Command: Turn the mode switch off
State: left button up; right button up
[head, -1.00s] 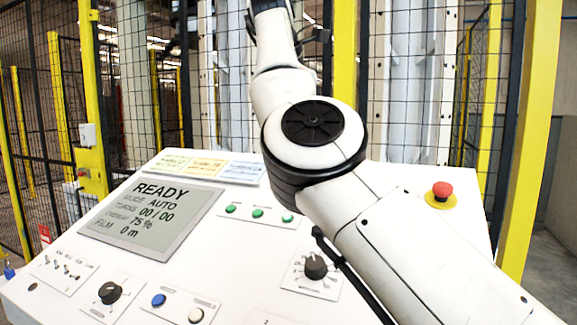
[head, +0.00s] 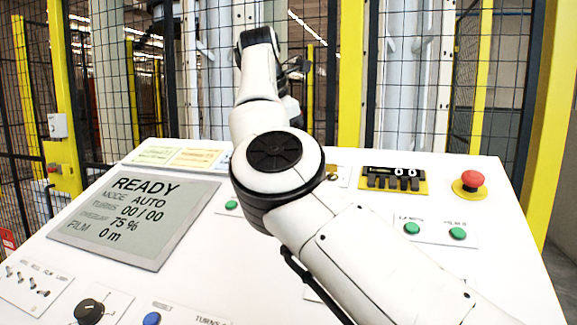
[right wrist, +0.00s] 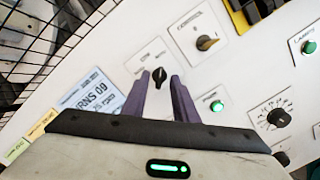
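In the right wrist view, my right gripper (right wrist: 160,80) is open, with its two purple fingers pointing at the panel. A small black rotary knob (right wrist: 158,74) on a white plate appears between the fingertips, with gaps on both sides. Its label is too small to read, so I cannot confirm it is the mode switch. Another knob, olive-brown (right wrist: 206,43), sits up and to the right. In the head view my right arm covers the black knob, and the fingers cannot be made out. The display (head: 135,218) reads READY, mode AUTO. My left gripper is not in view.
A larger black dial (head: 89,311) is at front left. Wire fencing stands behind the panel.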

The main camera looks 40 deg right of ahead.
jog(key=shift+w+d+f, duration=0.1)
jog(key=shift+d+f, duration=0.15)
jog(key=shift+f, duration=0.3)
grip_shut()
